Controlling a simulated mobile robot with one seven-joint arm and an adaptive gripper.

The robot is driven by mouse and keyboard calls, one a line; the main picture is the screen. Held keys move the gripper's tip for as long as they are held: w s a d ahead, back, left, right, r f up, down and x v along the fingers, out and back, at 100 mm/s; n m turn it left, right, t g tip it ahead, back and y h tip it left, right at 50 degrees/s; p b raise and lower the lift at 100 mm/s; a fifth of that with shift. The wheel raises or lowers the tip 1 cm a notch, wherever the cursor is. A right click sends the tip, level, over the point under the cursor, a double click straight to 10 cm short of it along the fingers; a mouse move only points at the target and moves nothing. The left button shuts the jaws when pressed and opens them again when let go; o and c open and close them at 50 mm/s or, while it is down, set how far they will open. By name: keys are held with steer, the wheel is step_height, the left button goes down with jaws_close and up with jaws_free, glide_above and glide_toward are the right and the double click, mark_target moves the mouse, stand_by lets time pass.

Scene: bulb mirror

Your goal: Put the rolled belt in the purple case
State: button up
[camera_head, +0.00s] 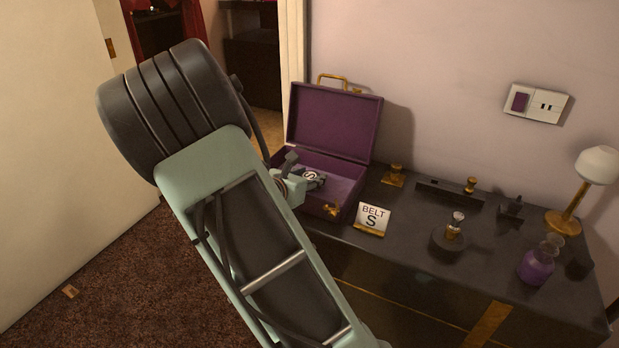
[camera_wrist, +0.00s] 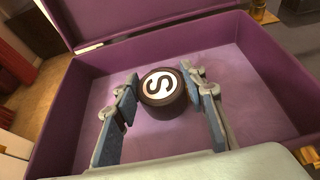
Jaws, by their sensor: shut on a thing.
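The purple case (camera_head: 347,195) stands open on the dark dresser, its lid (camera_head: 333,122) raised at the back. The rolled belt (camera_wrist: 162,87) is a dark round roll with a white S label on top, and it also shows in the head view (camera_head: 313,177). My gripper (camera_wrist: 163,82) is shut on the belt, one finger on each side. The belt is within the case's walls, label up. I cannot tell whether its underside touches the purple floor (camera_wrist: 262,110). My arm hides the case's left front part in the head view.
A "BELT S" card (camera_head: 373,219) stands just right of the case. Further right on the dresser are a dark round stand (camera_head: 449,243), a purple bottle (camera_head: 537,262) and a lamp (camera_head: 597,166). The case floor around the belt is empty.

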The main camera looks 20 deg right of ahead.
steer(key=shift+f, duration=0.2)
steer(key=o, duration=1.2)
steer(key=shift+o, duration=0.2)
steer(key=shift+r, duration=0.2)
steer(key=p+v, duration=0.3)
steer(key=v, duration=0.9)
steer(key=shift+r+p, duration=0.1)
steer(key=shift+p, duration=0.3)
